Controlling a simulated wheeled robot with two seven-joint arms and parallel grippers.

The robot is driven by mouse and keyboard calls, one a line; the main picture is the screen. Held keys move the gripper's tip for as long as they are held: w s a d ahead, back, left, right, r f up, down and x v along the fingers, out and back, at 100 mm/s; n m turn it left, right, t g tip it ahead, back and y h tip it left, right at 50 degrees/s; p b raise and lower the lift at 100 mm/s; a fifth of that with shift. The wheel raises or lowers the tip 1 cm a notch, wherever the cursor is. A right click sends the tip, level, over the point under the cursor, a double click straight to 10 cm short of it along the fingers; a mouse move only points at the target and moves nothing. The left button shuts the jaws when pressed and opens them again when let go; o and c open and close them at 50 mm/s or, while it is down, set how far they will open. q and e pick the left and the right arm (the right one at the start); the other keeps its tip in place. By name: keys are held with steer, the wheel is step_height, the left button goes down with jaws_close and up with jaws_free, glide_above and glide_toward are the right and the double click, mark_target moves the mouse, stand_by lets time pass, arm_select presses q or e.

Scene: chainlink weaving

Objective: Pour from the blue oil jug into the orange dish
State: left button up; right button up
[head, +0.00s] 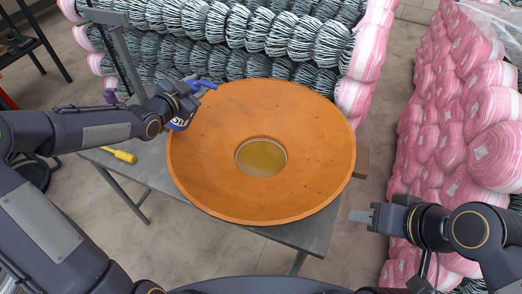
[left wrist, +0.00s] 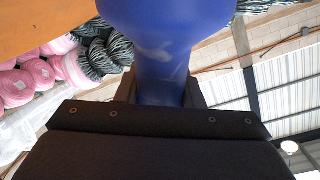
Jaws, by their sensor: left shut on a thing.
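The orange dish (head: 300,190) is a wide shallow bowl on the grey table, with a small yellowish pool (head: 262,158) in its round centre. The blue oil jug (head: 180,123) is at the dish's upper left rim, mostly hidden by my left gripper (head: 184,100). A blue spout-like part (head: 204,84) points right over the rim. In the left wrist view the jug's blue body (left wrist: 165,50) stands between the fingers, and my left gripper is shut on it. No stream is visible. My right gripper (head: 361,216) is empty at the right, apart from the dish; its finger gap is unclear.
The grey table (head: 150,172) carries a yellow-handled screwdriver (head: 120,154) left of the dish. A brown block (head: 361,162) sits by the dish's right rim. Wire coils (head: 270,30) are stacked behind, and pink-wrapped rolls (head: 450,130) at the right.

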arm_select(q)
steer(key=shift+r, duration=0.1)
jaws_close()
steer(key=shift+r+p, duration=2.4)
steer(key=shift+r, duration=1.15)
